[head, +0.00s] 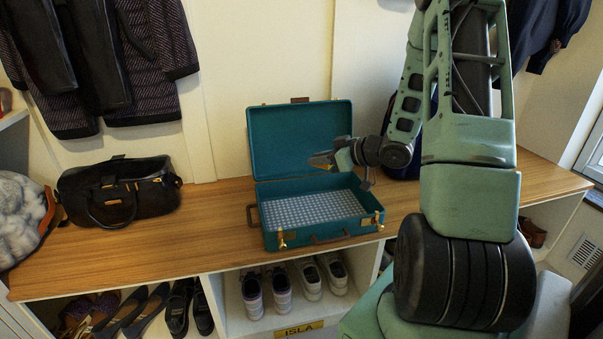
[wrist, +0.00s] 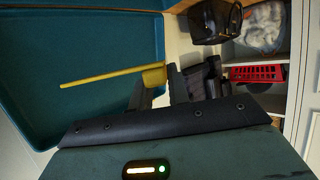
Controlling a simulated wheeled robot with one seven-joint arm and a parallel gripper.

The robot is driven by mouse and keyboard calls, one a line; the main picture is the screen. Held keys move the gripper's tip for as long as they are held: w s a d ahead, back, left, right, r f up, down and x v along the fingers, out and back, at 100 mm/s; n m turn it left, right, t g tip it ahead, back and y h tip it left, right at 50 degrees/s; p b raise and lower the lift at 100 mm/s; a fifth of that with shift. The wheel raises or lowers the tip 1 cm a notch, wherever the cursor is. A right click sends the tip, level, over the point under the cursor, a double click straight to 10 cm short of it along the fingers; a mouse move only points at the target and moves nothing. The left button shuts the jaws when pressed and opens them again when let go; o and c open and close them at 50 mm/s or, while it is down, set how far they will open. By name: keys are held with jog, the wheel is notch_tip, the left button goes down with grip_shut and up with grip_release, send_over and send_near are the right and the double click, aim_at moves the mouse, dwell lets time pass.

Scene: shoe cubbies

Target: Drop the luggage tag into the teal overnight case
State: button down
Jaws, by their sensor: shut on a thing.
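The teal overnight case (head: 300,140) stands open on the wooden bench top, its lid raised at the back. Its checked grey-and-white interior looks empty where it shows. My gripper (head: 335,160) is in front of the lid, above the right part of the open case. It is shut on the yellow luggage tag (wrist: 112,77), which sticks out to the left from between the fingers (wrist: 160,88) in the wrist view. The tag shows only as a small tan sliver (head: 319,161) in the head view. The teal case (wrist: 85,45) fills the left of the wrist view.
A black bag (head: 118,192) and a grey fluffy item (head: 18,215) sit on the bench (head: 215,225) to the left. A dark item (head: 398,160) stands behind my arm. Shoes (head: 282,290) fill the cubbies below.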

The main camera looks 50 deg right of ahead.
jog(key=shift+w+f, duration=0.1)
jog(key=shift+w, duration=0.15)
jog(key=shift+f+b, duration=0.15)
jog(key=shift+b, duration=0.15)
notch_tip(320, 180, down, 6)
jog(key=b, duration=0.5)
jog(key=shift+r+b, duration=0.25)
jog(key=shift+b, duration=0.15)
jog(key=c, duration=1.3)
grip_release()
jog(key=shift+o, duration=0.2)
jog(key=p+v, duration=0.6)
jog(key=v, duration=1.1)
jog(key=shift+s+p, duration=0.2)
jog(key=shift+p, duration=0.15)
